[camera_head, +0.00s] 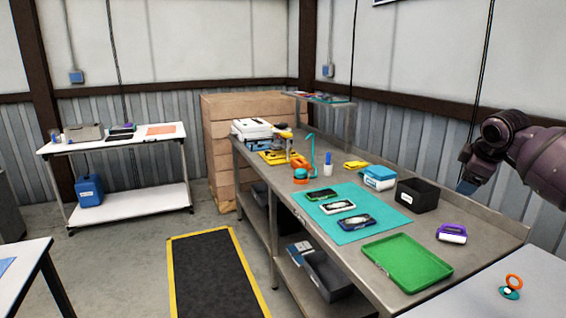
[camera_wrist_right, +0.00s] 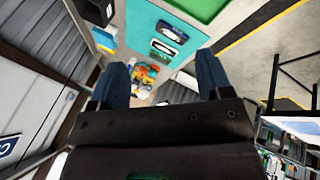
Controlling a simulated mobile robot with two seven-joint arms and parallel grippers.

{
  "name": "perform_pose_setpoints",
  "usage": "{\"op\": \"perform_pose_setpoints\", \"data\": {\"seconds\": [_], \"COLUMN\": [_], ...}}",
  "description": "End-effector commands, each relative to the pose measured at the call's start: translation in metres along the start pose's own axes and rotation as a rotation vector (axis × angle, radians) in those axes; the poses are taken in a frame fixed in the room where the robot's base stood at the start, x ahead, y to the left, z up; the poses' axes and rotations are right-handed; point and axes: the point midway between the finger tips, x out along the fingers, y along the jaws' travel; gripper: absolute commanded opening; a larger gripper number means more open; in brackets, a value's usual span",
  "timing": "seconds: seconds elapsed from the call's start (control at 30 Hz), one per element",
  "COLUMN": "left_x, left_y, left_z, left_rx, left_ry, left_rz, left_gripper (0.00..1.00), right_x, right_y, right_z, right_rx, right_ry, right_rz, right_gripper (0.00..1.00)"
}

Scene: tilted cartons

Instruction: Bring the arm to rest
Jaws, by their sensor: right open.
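My right arm (camera_head: 535,150) comes in from the right edge in the head view. Its dark gripper (camera_head: 468,186) points down at the back right of the metal workbench, above its rear edge. In the right wrist view, the two blue-grey fingers of the right gripper (camera_wrist_right: 162,65) stand wide apart with nothing between them. The bench lies beyond the fingertips, at a distance. My left gripper does not show in either view.
The metal workbench (camera_head: 480,228) holds a teal mat (camera_head: 388,207) with several devices, a green tray (camera_head: 408,262), a black bin (camera_head: 417,195), a blue-and-white box (camera_head: 378,178) and a purple-and-white device (camera_head: 452,233). An orange-and-teal item (camera_head: 512,287) lies on the near light surface.

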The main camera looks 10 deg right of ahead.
Motion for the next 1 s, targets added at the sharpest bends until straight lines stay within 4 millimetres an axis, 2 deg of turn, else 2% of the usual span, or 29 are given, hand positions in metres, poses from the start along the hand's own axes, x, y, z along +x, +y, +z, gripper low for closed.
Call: {"op": "perform_pose_setpoints", "data": {"seconds": [0.03,0.13,0.23,0.33,0.47,0.6,0.77,1.0], "left_x": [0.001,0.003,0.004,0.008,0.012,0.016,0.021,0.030], "left_y": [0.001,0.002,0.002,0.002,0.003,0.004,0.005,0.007], "left_z": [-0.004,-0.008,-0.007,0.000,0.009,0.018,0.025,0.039], "left_rx": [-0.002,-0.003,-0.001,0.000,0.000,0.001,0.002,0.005], "left_ry": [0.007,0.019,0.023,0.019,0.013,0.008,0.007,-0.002], "left_rz": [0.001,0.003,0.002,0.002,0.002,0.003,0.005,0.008], "left_gripper": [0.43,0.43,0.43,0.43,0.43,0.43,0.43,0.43], "right_x": [-0.001,0.010,0.034,0.067,0.104,0.136,0.163,0.192], "right_y": [0.002,-0.005,-0.029,-0.072,-0.135,-0.204,-0.279,-0.379], "right_z": [-0.017,-0.046,-0.073,-0.095,-0.108,-0.107,-0.091,-0.045], "right_rx": [0.007,0.031,0.049,0.071,0.110,0.165,0.246,0.384], "right_ry": [0.047,0.147,0.265,0.398,0.554,0.684,0.786,0.840], "right_rz": [0.061,0.172,0.251,0.296,0.311,0.299,0.272,0.241], "right_gripper": [0.72,0.72,0.72,0.72,0.72,0.72,0.72,0.72]}}
